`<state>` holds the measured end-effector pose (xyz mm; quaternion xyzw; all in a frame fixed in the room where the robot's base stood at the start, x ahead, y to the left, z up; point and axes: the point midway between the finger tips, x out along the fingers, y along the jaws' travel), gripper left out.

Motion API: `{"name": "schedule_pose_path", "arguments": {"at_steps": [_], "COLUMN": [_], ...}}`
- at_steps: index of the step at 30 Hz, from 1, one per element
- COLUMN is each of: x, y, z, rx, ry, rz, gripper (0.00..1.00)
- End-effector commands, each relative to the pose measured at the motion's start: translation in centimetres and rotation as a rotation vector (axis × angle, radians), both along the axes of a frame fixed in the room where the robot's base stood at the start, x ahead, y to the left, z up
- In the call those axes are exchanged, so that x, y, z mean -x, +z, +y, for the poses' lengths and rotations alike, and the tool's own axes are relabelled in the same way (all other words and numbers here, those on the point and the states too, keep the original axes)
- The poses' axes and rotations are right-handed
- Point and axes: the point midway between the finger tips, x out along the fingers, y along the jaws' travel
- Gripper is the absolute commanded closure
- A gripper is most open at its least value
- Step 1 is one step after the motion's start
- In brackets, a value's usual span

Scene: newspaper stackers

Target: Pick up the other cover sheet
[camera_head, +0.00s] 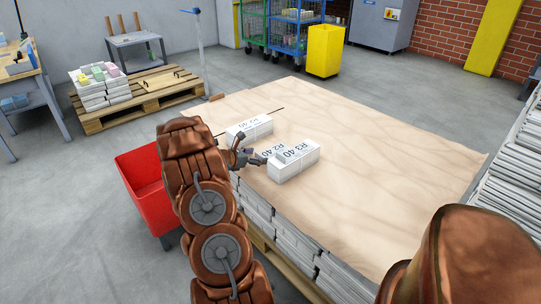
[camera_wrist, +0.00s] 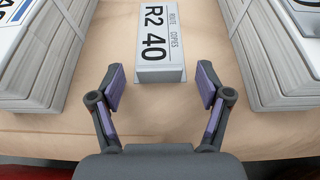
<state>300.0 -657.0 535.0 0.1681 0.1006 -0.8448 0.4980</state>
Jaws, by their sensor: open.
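A white block-like cover sheet (camera_wrist: 160,35) printed "R2 40, ROUTE, COPIES" stands between two newspaper bundles in the wrist view. Its lettering also shows in the head view (camera_head: 268,150), partly hidden by my gripper. The left bundle (camera_wrist: 40,60) and right bundle (camera_wrist: 275,55) flank it with gaps. In the head view the right bundle (camera_head: 293,160) carries an "R3 40" label. My gripper (camera_wrist: 160,77) is open and empty, its purple-padded fingers either side of the block's near end in the picture. I cannot tell whether they reach it in depth.
The bundles rest on a broad tan sheet (camera_head: 385,170) over a newspaper stack, mostly clear at right. A red bin (camera_head: 145,190) stands left of it. A wooden pallet (camera_head: 150,100) with papers lies behind. More stacked papers (camera_head: 510,170) rise at the right edge.

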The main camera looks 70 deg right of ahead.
Motion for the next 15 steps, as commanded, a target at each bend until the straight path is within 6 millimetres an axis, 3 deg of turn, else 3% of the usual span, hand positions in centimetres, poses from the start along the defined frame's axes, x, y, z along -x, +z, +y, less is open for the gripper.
{"name": "schedule_pose_path", "arguments": {"at_steps": [8,15], "x": [0.10,0.08], "y": [0.01,0.03], "z": [-0.24,-0.23], "rx": [0.002,0.002], "ry": [0.001,0.000], "rz": [-0.001,-0.001], "gripper": [0.23,0.48]}}
